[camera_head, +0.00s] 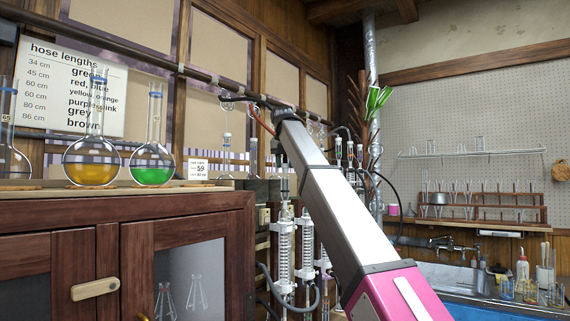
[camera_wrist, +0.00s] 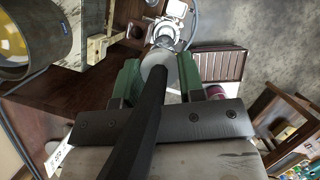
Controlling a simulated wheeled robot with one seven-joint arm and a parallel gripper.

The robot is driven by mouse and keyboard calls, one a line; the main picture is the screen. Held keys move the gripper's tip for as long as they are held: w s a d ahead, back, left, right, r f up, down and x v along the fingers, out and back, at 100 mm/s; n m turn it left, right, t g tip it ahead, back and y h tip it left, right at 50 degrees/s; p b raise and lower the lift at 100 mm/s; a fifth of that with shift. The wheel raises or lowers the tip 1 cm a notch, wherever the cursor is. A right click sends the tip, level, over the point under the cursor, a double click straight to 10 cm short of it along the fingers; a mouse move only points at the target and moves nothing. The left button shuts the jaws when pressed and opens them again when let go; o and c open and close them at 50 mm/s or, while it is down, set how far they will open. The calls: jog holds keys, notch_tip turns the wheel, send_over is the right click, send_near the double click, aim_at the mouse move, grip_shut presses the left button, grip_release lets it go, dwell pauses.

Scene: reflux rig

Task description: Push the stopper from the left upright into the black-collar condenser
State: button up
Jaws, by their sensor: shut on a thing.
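My gripper (camera_wrist: 158,68) shows in the wrist view with its two green fingers on either side of a pale, round-ended piece, which looks like the stopper (camera_wrist: 160,57). A dark bar crosses in front and hides part of it. Just beyond the piece is a clear glass fitting in a metal clamp (camera_wrist: 166,32); I cannot tell whether the two touch. In the head view, glass condensers (camera_head: 283,250) hang upright left of my arm, with another condenser (camera_head: 306,247) beside them. My gripper is hard to make out there, and I cannot tell which collar is black.
A wooden cabinet (camera_head: 140,225) carries a yellow flask (camera_head: 92,160) and a green flask (camera_head: 152,163) at left. A horizontal rail (camera_head: 205,77) runs above. Hoses (camera_head: 268,285) loop near the condensers. A sink (camera_head: 470,278) and glassware racks (camera_head: 490,210) stand at right.

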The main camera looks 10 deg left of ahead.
jog(key=shift+f, duration=0.15)
dwell(0.4)
jog(key=shift+f, duration=0.4)
jog(key=shift+f, duration=0.5)
dwell(0.8)
jog(key=o, duration=1)
